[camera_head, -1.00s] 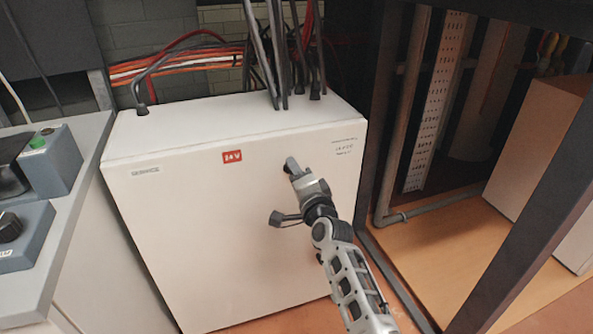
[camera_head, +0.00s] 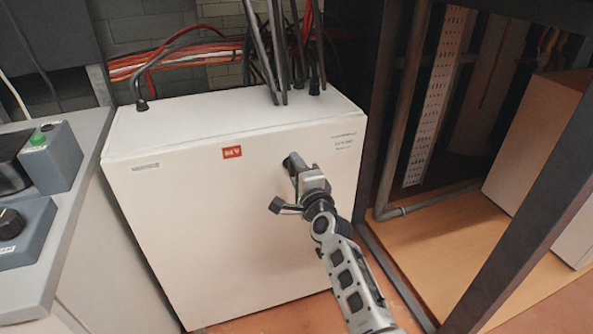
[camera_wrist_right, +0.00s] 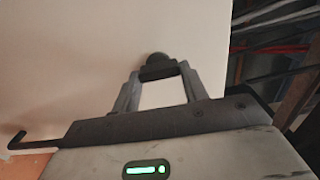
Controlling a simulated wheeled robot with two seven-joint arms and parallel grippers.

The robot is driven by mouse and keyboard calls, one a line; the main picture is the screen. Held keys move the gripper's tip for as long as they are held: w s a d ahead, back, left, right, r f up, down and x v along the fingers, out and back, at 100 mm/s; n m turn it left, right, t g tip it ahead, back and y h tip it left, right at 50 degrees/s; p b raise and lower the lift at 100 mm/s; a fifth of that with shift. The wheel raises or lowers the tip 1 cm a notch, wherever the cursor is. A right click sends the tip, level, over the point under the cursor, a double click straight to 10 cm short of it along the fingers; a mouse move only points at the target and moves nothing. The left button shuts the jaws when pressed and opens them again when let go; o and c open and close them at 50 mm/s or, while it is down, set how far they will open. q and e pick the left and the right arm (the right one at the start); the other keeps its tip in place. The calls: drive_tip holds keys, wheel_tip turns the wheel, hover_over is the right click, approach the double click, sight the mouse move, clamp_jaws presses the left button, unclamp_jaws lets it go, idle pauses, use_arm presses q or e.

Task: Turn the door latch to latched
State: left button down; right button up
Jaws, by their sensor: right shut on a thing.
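The white cabinet (camera_head: 225,235) has a flat front door with a red "24 V" label. The dark door latch (camera_head: 290,161) is on the upper right of that door, and my right gripper (camera_head: 296,170) is at it, covering much of it. In the right wrist view the latch shows as a dark round knob (camera_wrist_right: 157,60) against the pale door. The two grey fingers of my right gripper (camera_wrist_right: 158,74) close on its dark lower part. The latch's exact angle is hard to tell. My left gripper is not in view.
Black cables (camera_head: 280,60) rise from the cabinet top, with red and orange cables behind. A grey bench with control boxes (camera_head: 50,160) stands at left. A dark frame post (camera_head: 520,220) and a pipe (camera_head: 400,110) are at right.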

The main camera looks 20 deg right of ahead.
drive_tip(key=o, duration=1)
